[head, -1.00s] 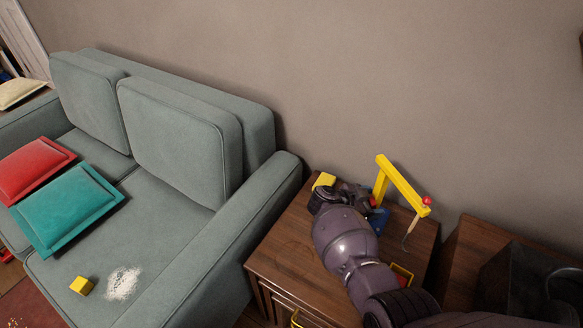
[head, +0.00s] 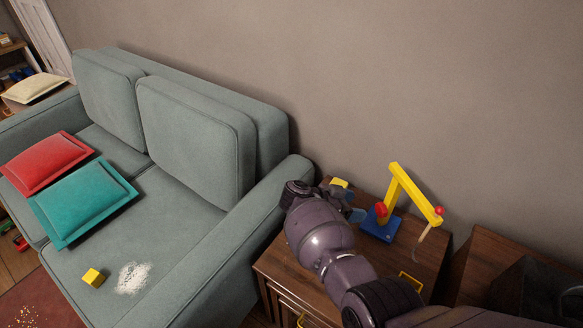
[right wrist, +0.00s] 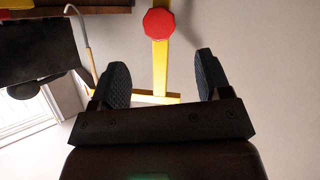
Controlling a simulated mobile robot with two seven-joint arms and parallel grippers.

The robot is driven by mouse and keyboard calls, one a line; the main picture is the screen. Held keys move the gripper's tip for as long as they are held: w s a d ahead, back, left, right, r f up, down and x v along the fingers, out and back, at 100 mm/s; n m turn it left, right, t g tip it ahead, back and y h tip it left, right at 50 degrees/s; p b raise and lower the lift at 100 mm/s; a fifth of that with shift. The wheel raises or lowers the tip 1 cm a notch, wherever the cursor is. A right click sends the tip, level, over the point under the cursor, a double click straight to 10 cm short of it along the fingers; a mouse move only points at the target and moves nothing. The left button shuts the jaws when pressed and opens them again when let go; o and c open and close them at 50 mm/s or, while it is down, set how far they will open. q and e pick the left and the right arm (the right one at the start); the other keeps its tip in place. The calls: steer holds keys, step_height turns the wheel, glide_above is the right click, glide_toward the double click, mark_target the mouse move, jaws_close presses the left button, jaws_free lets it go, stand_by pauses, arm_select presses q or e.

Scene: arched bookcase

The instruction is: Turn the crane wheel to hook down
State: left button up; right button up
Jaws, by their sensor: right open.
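The toy crane stands on the wooden cabinet, with a blue base (head: 381,229), a yellow arm (head: 412,190) and a hook (head: 421,234) hanging at the arm's end. A red wheel (head: 381,209) sits low on the crane near the base; a smaller red knob (head: 438,211) is at the arm tip. My right gripper (head: 357,202) is just left of the wheel, apart from it. In the right wrist view its open, empty fingers (right wrist: 161,80) point toward a red octagonal wheel (right wrist: 163,23) on the yellow post. My left gripper is not in view.
A yellow block (head: 339,183) lies behind my gripper on the cabinet (head: 290,266). A yellow frame-like piece (head: 411,281) is near its right front. The grey-green sofa (head: 200,210) stands close on the left, the wall (head: 430,90) behind.

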steer(key=w+a+r+n+t+y, duration=0.35)
steer(key=w+r+n+t, duration=0.55)
steer(key=t, duration=0.5)
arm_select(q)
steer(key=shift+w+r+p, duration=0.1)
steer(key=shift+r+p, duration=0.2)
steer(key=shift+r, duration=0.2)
arm_select(e)
steer(key=a+f+n+y, duration=0.2)
steer(key=a+n+y, duration=0.4)
steer(key=n+y, duration=0.1)
steer(key=a+f+n+y, duration=0.2)
steer(key=a+n+y, duration=0.4)
steer(key=n+y, duration=0.2)
steer(key=shift+w+a+f+n, duration=0.25)
steer(key=shift+f+n, duration=0.15)
steer(key=shift+n, duration=0.6)
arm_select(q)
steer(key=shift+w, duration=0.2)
